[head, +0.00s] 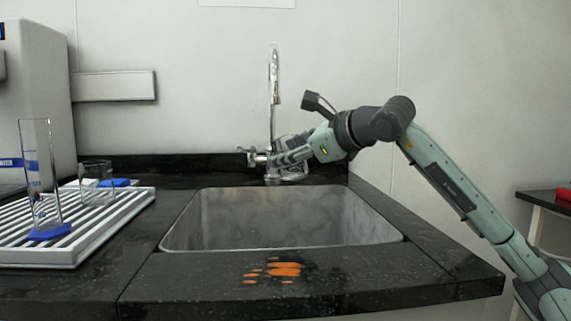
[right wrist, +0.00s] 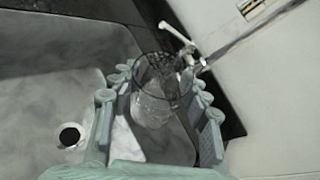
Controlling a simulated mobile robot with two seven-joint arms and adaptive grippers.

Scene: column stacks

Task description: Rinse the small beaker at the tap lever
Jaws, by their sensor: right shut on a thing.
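My right gripper (head: 275,158) reaches in from the right to the back of the sink, beside the tap (head: 273,90). It is shut on a clear glass beaker (right wrist: 155,108), which sits between both fingers in the right wrist view. In the head view the fingers partly hide the beaker, whose glass shows just below them (head: 291,174). The tap lever (head: 247,152) is at the tap's base, left of the fingertips. A pale lever also shows just beyond the beaker's rim in the right wrist view (right wrist: 177,34). I cannot tell whether water runs. My left gripper is not in view.
The steel sink (head: 285,225) is empty, with a dark drain (right wrist: 69,135). A white slatted rack (head: 105,222) at left holds a tall glass cylinder (head: 40,175) and another glass beaker (head: 97,170). Orange spots (head: 284,269) lie on the black counter's front edge.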

